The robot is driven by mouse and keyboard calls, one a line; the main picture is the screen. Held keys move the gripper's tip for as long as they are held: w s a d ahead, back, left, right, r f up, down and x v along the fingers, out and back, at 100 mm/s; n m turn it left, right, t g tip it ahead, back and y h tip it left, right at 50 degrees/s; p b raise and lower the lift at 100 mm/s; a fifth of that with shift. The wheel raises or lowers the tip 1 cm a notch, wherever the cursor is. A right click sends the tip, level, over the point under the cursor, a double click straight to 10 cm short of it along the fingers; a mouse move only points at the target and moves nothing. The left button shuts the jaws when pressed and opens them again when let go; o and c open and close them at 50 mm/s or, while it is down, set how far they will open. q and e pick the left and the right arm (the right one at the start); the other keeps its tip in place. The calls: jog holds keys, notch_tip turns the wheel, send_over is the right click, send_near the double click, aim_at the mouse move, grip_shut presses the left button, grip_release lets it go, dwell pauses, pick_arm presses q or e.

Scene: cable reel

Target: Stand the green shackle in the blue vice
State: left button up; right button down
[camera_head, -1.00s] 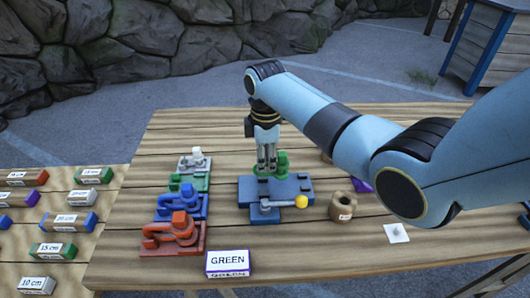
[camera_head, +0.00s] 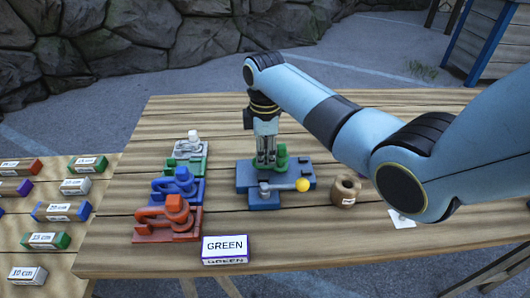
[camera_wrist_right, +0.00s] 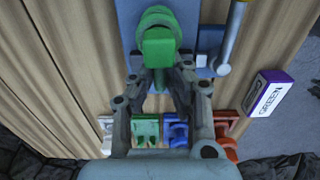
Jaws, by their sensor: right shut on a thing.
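The blue vice (camera_head: 270,198) stands on the table, its yellow-tipped handle toward the front; the vice also shows at the top of the right wrist view (camera_wrist_right: 206,40). The green shackle (camera_head: 281,155) is upright at the vice's back part; in the right wrist view the green shackle (camera_wrist_right: 158,48) is over the blue body. My right gripper (camera_head: 266,160) comes down from above and is shut on the shackle. Its fingers (camera_wrist_right: 157,85) hide part of the shackle, and I cannot tell how deep it sits. My left gripper is not in view.
A brown pot (camera_head: 345,189) stands right. Labelled blocks (camera_head: 62,211) lie on the left table.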

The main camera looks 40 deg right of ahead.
dwell(0.3)
jog(key=shift+f, duration=0.35)
jog(key=c, duration=1.3)
grip_release()
jog(key=shift+o, duration=0.2)
